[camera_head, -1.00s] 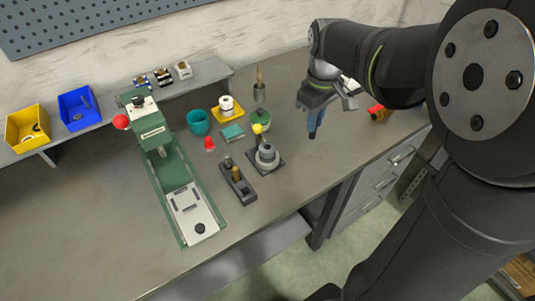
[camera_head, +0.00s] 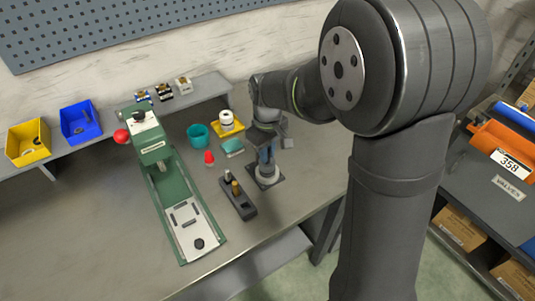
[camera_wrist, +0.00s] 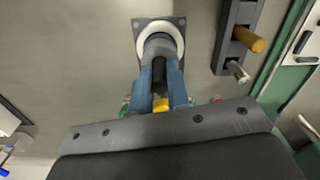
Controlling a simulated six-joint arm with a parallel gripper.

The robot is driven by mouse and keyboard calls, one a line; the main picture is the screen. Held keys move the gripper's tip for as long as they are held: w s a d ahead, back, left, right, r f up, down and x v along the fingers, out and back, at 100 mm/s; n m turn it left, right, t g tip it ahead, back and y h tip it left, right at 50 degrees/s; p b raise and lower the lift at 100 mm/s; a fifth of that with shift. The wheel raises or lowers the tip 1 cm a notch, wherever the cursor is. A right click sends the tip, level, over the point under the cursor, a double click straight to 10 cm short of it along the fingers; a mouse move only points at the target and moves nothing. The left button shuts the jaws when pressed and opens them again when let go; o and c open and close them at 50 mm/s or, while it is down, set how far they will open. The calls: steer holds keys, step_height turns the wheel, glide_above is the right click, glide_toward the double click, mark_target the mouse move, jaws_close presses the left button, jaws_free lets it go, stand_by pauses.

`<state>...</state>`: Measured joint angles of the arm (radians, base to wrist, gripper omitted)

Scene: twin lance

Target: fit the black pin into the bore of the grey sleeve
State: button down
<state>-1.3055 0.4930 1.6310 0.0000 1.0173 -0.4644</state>
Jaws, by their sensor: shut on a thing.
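The grey sleeve (camera_head: 266,175) stands upright on a dark square base on the bench. In the wrist view its pale ring (camera_wrist: 140,44) shows around and beyond my fingertips. My gripper (camera_head: 266,155) points down directly over the sleeve. Its blue fingers (camera_wrist: 160,82) are shut on a dark thing (camera_wrist: 161,72), seen in the narrow gap between them and taken to be the black pin. The fingertips cover the bore, so I cannot tell whether the pin's lower end is above the bore or inside it.
A dark block (camera_head: 243,207) with a brass pin and a silvery pin stands just left of the sleeve. A green press (camera_head: 170,195) is further left. A red piece (camera_head: 209,158), a teal cup (camera_head: 197,134) and a yellow tray (camera_head: 228,128) stand nearby. The bench front right is clear.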

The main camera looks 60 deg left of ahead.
steer(key=shift+f, duration=0.55)
steer(key=shift+f, duration=0.15)
steer(key=shift+d+f, duration=0.25)
steer(key=shift+f, duration=0.35)
steer(key=c, duration=1.5)
jaws_free()
steer(key=shift+o, duration=0.6)
step_height(320, 180, up, 14)
steer(key=shift+a+f, duration=0.2)
steer(key=shift+f, duration=0.05)
step_height(320, 180, down, 12)
steer(key=shift+f, duration=0.1)
